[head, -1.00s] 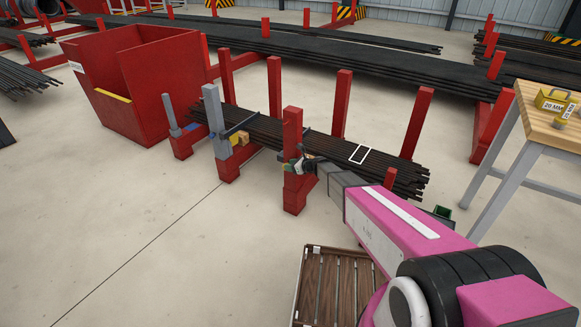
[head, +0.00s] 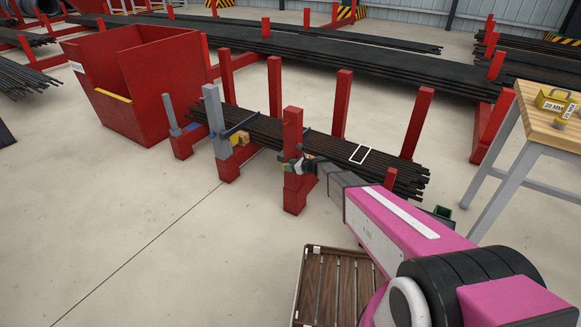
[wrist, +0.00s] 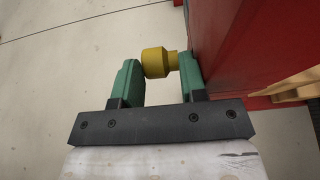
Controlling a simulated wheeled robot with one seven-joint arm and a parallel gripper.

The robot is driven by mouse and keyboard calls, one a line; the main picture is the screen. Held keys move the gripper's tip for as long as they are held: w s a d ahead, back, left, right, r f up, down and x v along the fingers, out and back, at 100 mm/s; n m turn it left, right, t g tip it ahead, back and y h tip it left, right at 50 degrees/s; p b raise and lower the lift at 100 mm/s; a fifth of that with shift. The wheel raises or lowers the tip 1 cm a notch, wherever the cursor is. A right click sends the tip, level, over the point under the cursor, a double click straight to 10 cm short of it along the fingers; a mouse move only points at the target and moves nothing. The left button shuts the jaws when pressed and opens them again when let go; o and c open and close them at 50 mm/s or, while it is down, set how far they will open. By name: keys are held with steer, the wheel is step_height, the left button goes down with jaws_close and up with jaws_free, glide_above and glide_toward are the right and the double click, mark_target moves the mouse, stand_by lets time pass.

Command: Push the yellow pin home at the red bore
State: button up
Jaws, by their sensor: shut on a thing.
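The yellow pin (wrist: 155,62) is between the two green fingers of my gripper (wrist: 160,72) in the wrist view. Its wide end is on the left and its narrower end points right, toward the red post (wrist: 235,50). The right finger lies close beside the post face. In the head view my gripper (head: 293,165) is at the front red post (head: 292,127), and the pin is too small to make out there. The red bore cannot be seen in either view, so I cannot tell how far the pin is in.
Dark bars (head: 265,135) lie behind the post, with a white outline (head: 360,154) on them. A grey post (head: 214,120) stands to the left, beside a red bin (head: 128,90). A wooden pallet (head: 313,285) is on the floor below my arm. A bench (head: 550,125) stands at right.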

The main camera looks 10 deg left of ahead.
steer(key=shift+w, duration=0.1)
steer(key=o, duration=1)
steer(key=shift+w, duration=0.1)
steer(key=shift+w+d, duration=0.1)
steer(key=shift+w, duration=0.05)
steer(key=shift+c, duration=0.7)
steer(key=shift+o, duration=0.9)
steer(key=v, duration=1.1)
steer(key=shift+s, duration=0.25)
steer(key=s+d+r+n+g+h, duration=0.1)
steer(key=s+d+r+n+h, duration=0.2)
steer(key=s+d+n, duration=0.4)
steer(key=s+d+r+n+g+h, duration=0.2)
steer(key=s+d+r+n+h, duration=0.2)
steer(key=s+d+n, duration=0.4)
steer(key=s+d+r+n+g+h, duration=0.2)
steer(key=s+d+r+n+h, duration=0.2)
steer(key=s+d, duration=0.9)
steer(key=s+n+h, duration=0.1)
steer(key=n, duration=0.2)
steer(key=shift+d+r+h, duration=0.15)
steer(key=shift+d+h, duration=0.15)
steer(key=shift+d, duration=0.05)
